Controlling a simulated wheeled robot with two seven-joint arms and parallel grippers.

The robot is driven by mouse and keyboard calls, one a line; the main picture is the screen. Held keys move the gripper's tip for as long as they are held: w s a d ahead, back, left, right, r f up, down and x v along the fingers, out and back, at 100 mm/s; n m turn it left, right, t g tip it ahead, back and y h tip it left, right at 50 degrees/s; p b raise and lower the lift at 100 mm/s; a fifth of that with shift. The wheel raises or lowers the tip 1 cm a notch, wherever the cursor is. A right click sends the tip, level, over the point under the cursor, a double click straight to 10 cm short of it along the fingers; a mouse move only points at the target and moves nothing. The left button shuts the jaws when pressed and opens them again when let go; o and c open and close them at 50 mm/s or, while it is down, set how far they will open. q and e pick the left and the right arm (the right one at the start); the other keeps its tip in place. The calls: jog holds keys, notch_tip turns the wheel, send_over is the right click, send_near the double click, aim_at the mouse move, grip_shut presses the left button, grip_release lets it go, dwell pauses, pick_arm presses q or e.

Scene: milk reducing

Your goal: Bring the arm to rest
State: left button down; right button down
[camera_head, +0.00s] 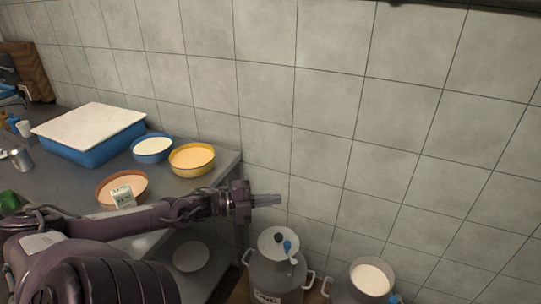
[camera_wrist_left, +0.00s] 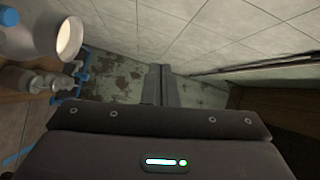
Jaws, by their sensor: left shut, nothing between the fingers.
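My left arm comes in from the left in the head view and reaches out past the right end of the grey counter (camera_head: 60,178). My left gripper (camera_head: 278,200) points right, in front of the tiled wall. It is shut and empty. In the left wrist view the two fingers (camera_wrist_left: 161,85) lie together with nothing between them. My right gripper does not show.
Below the gripper stands a lidded metal pot (camera_head: 277,268). A second container (camera_head: 371,277) with white contents is to its right. The counter holds a blue tub (camera_head: 82,150), a blue bowl (camera_head: 152,149), a yellow bowl (camera_head: 192,160) and a brown bowl (camera_head: 110,190).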

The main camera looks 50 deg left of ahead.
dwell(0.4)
pick_arm(q)
jog(key=s+d+f+n+g+y, duration=0.3)
jog(key=d+f+n+y, duration=0.7)
jog(key=n, duration=0.3)
jog(key=s+d+r+n+g+h, duration=0.1)
jog(key=s+d+n+g, duration=0.25)
jog(key=s+d, duration=0.35)
jog(key=s+d+r+n+g, duration=0.25)
jog(key=s+d+g, duration=0.2)
jog(key=d, duration=0.45)
notch_tip(320, 180, down, 31)
jog(key=s+g, duration=0.2)
jog(key=s+a+f, duration=0.1)
jog(key=s+f, duration=0.8)
jog(key=s+a+f, duration=0.2)
jog(key=s+f, duration=0.6)
jog(key=s, duration=0.2)
jog(key=shift+a+f+g, duration=0.3)
jog(key=shift+f+g, duration=0.05)
jog(key=shift+g, duration=0.05)
